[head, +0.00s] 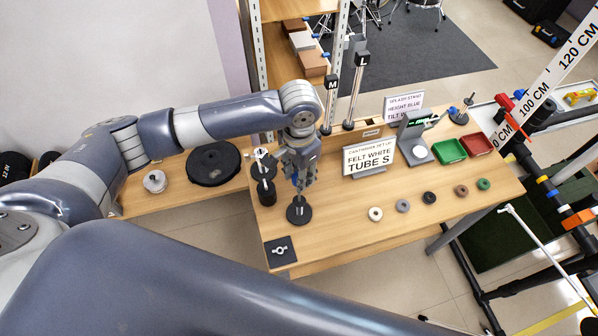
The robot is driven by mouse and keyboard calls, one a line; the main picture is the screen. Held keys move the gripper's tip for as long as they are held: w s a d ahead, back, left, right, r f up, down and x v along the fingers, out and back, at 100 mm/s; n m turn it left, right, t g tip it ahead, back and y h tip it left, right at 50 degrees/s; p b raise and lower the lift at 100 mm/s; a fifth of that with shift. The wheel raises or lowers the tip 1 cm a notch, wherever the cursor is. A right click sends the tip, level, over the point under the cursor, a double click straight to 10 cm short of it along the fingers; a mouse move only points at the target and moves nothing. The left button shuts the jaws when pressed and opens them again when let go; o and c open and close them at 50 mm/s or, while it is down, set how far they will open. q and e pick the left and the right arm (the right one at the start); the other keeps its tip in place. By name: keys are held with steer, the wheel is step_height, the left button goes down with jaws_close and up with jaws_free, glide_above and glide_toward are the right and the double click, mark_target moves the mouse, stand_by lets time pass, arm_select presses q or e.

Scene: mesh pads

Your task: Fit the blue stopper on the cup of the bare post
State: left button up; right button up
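My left gripper (300,178) points down over a post with a round black base (299,214) at the table's left front. Its fingers are around or just in front of the upper part of this post; I cannot tell whether they touch it or are shut. A second post with a dark cylindrical lower part (266,192) stands just left of it, with small pale parts on top. I cannot make out a blue stopper or a cup; the gripper may hide them. My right gripper is out of view.
Several rings, from white (375,214) to green (483,184), lie along the front. Sign "FELT WHITE TUBE S" (369,159) stands behind them. Tubes M (329,105) and L (356,88) rise behind. Green (449,151) and red (476,144) trays sit right. A square plate (280,252) lies front left.

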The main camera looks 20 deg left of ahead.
arm_select(q)
steer(key=shift+r+p, duration=0.15)
steer(key=shift+p, duration=0.35)
steer(key=shift+f+b, duration=0.35)
steer(key=shift+f, duration=1.4)
steer(key=shift+f+b, duration=0.35)
steer(key=shift+f, duration=0.4)
steer(key=shift+f+b, duration=0.4)
steer(key=shift+f, duration=1.1)
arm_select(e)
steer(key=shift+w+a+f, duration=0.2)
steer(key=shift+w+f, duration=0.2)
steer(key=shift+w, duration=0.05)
arm_select(q)
steer(key=o, duration=0.9)
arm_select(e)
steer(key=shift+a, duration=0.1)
